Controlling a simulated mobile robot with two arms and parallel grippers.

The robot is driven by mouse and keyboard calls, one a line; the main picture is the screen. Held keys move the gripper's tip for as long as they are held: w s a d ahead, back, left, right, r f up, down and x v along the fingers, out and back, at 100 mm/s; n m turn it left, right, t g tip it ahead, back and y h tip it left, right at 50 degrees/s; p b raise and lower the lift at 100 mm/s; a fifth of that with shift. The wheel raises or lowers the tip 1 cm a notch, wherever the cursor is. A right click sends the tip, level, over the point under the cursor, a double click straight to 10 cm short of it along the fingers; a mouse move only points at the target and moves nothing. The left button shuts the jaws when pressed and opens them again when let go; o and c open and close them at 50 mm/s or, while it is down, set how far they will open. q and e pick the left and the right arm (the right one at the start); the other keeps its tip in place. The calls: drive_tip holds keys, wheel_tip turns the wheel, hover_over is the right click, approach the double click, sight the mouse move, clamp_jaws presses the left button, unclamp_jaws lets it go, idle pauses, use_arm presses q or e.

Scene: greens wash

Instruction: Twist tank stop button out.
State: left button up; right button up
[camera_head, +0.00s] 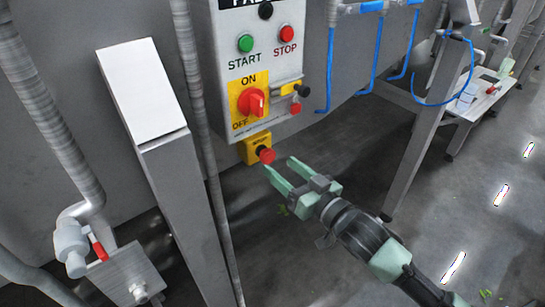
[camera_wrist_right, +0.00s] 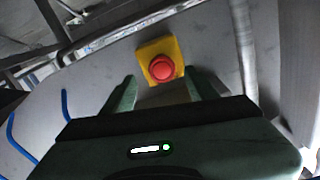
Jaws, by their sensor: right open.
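The tank stop button (camera_head: 266,155) is a red mushroom head on a yellow box (camera_head: 253,148) below the control panel. It also shows in the right wrist view (camera_wrist_right: 162,68), ahead of the fingers and roughly between their lines. My right gripper (camera_head: 279,169) is open, with green fingers apart. In the head view its fingertips are just right of and below the button. I cannot tell whether they touch it; nothing shows between the fingers there. My left gripper is not in either view.
The control panel (camera_head: 213,85) above carries a green START button (camera_head: 245,43), a red STOP button (camera_head: 286,34) and a red rotary switch (camera_head: 253,102). A grey post (camera_head: 185,200) stands left of the yellow box. Blue hoses (camera_head: 328,75) hang at the right. Open floor lies below.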

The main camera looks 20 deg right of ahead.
sight(271, 158)
drive_tip(key=x, duration=0.4)
drive_tip(key=shift+s+a+r+p, duration=0.1)
drive_tip(key=shift+a+p, duration=0.1)
drive_tip(key=shift+p, duration=0.15)
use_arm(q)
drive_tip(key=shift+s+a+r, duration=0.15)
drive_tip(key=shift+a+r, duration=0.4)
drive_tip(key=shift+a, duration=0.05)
use_arm(e)
drive_tip(key=shift+w, duration=0.4)
drive_tip(key=shift+a, duration=0.1)
clamp_jaws()
drive_tip(key=shift+r+m+p, duration=0.1)
drive_tip(key=shift+m+p, duration=1.45)
drive_tip(key=shift+m, duration=0.35)
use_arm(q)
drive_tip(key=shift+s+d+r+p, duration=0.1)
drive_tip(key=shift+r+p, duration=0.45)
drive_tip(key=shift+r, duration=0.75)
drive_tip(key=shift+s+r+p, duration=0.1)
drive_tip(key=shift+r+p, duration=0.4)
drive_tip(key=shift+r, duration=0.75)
use_arm(e)
drive_tip(key=shift+m, duration=1.9)
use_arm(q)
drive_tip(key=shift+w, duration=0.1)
